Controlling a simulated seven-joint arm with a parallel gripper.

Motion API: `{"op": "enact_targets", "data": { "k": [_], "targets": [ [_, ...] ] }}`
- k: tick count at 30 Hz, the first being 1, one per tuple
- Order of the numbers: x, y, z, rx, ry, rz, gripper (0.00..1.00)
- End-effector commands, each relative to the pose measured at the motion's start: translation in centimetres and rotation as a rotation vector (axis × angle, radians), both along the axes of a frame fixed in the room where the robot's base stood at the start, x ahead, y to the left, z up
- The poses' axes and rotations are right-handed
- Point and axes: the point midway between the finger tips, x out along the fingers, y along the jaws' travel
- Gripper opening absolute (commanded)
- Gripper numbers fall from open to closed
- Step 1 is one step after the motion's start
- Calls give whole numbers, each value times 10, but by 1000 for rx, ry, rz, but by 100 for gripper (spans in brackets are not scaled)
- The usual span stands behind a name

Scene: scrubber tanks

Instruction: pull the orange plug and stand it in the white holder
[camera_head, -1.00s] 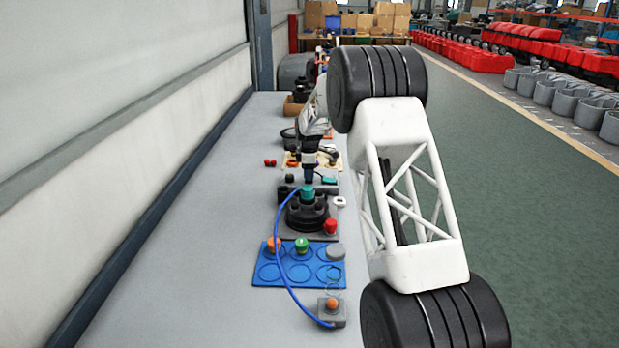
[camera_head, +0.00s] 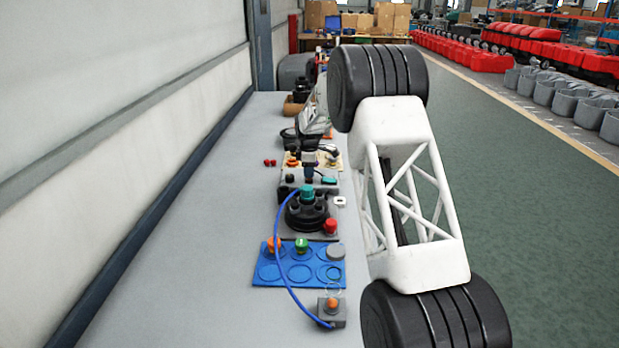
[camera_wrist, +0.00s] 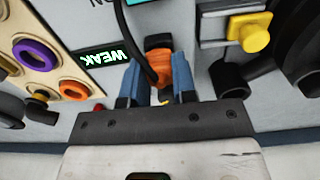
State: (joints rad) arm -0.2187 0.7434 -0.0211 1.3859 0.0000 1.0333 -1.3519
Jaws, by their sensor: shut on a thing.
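My gripper (camera_wrist: 158,90) is shut on the orange plug (camera_wrist: 158,60), with a blue finger on each side of it. A black cable runs up from the plug in the wrist view. Whether the plug is seated or free of its socket cannot be told.
A display reading WEAK (camera_wrist: 105,57) and a beige panel with purple (camera_wrist: 36,53) and orange (camera_wrist: 75,90) rings are left of my gripper. A yellow knob (camera_wrist: 255,38) is right. Nearer are a red knob (camera_head: 330,226), blue mat (camera_head: 262,281) and blue hose (camera_head: 281,262). The table's left is clear.

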Motion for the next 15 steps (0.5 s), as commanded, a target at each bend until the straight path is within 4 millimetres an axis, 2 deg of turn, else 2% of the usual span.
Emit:
{"op": "enact_targets", "data": {
  "k": [15],
  "targets": [
    [0, 0, 15, 0, 0, 0, 0]
  ]
}}
